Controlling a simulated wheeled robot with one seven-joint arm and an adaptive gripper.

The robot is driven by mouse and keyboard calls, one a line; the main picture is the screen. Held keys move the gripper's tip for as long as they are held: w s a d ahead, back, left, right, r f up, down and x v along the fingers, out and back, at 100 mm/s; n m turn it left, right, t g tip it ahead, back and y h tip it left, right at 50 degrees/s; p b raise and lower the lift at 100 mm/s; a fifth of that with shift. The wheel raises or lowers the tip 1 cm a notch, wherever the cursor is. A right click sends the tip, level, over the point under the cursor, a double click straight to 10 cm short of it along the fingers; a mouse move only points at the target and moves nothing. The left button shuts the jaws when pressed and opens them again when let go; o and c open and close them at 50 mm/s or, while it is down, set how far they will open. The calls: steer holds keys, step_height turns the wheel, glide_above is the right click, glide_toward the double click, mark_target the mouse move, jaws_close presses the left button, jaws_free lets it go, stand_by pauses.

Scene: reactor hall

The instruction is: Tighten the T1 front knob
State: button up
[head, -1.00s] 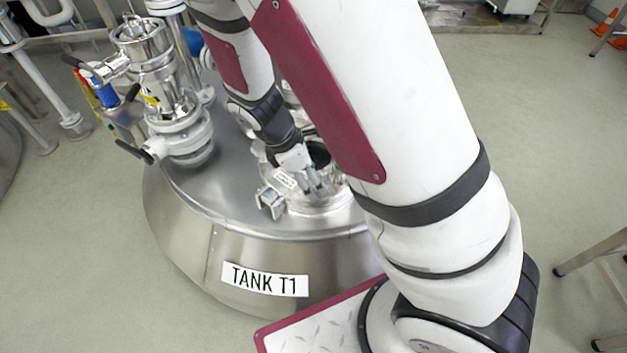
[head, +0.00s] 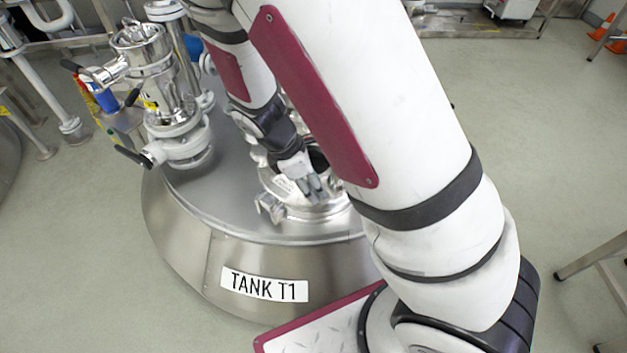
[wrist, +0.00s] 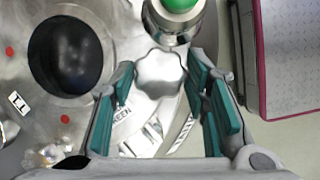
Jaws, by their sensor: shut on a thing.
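Tank T1 (head: 208,240) stands in the head view, with its name label (head: 264,285) on the front. My gripper (head: 314,190) is down at the round fitting near the front of the tank top. In the wrist view, a silver lobed knob (wrist: 160,68) sits between the teal-padded fingertips of my gripper (wrist: 161,77), which is shut on it. In the head view my gripper and arm hide the knob.
A dark round opening (wrist: 65,55) lies left of the knob, and a green-topped fitting (wrist: 180,5) stands just beyond it. A metal valve assembly (head: 165,95) rises from the tank's left side. The floor (head: 560,140) at right is mostly clear.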

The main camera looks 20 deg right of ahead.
steer(key=m+g+p, duration=0.1)
steer(key=m+p, duration=0.1)
steer(key=m, duration=0.1)
steer(key=m+g+y+p, duration=0.1)
steer(key=m, duration=0.2)
steer(key=shift+w+r+p, duration=0.1)
steer(key=shift+w+p, duration=0.05)
steer(key=shift+p, duration=0.25)
steer(key=m+y+p, duration=0.1)
steer(key=m, duration=0.2)
steer(key=m+g+p, duration=0.1)
steer(key=m, duration=0.2)
steer(key=shift+w+d+g+y, duration=0.1)
steer(key=shift+d+g+y, duration=0.05)
steer(key=shift+g+y, duration=0.2)
steer(key=o, duration=1.1)
steer(key=shift+o, duration=0.2)
steer(key=v, duration=1.1)
steer(key=shift+r, duration=0.45)
